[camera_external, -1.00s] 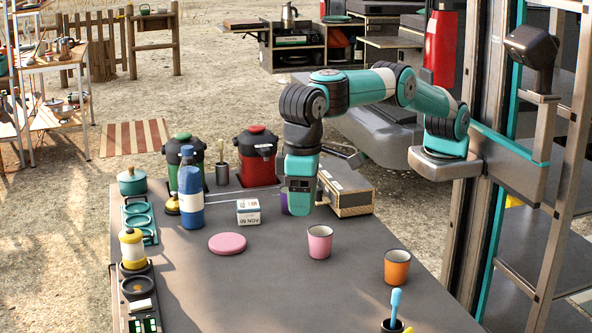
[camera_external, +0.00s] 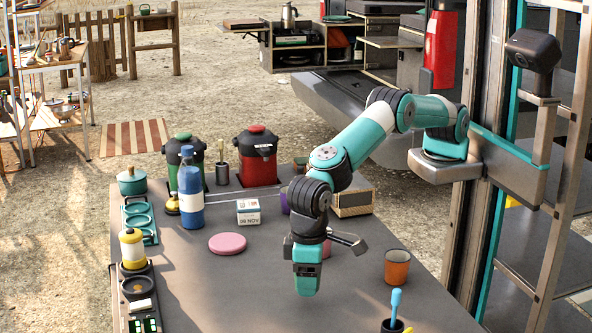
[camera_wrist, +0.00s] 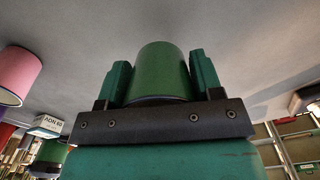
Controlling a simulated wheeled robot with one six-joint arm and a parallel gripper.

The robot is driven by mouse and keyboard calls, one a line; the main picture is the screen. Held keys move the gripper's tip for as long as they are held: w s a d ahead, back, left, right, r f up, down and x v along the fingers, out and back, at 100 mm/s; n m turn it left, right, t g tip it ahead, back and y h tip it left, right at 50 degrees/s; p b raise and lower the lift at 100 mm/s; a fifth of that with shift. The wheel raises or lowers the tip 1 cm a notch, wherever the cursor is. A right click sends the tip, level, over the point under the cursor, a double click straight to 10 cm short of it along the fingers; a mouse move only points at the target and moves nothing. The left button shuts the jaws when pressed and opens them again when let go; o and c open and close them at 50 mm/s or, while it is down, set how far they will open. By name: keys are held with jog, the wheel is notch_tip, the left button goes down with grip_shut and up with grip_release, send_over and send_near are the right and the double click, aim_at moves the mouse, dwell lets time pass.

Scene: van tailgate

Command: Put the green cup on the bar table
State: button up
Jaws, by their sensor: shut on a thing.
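The green cup (camera_wrist: 160,72) shows in the wrist view between the two fingers of my gripper (camera_wrist: 160,85), which is shut on it. In the external view my gripper (camera_external: 307,281) hangs pointing down over the front middle of the grey tabletop (camera_external: 225,300). The cup is hidden there behind my gripper, and I cannot tell its height above the tabletop. I cannot tell for sure which surface is the bar table; a tall wooden stand (camera_external: 155,47) at the far upper left is one raised surface in view.
An orange cup (camera_external: 397,268) stands right of my gripper. A pink cup (camera_wrist: 18,75) is partly hidden behind the gripper externally. A pink disc (camera_external: 227,243), blue bottle (camera_external: 190,195) and white box (camera_external: 248,211) stand left. The tabletop's front left middle is clear.

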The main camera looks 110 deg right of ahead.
jog(key=shift+f, duration=1.7)
jog(key=shift+f, duration=0.2)
jog(key=o, duration=0.9)
jog(key=shift+r, duration=0.2)
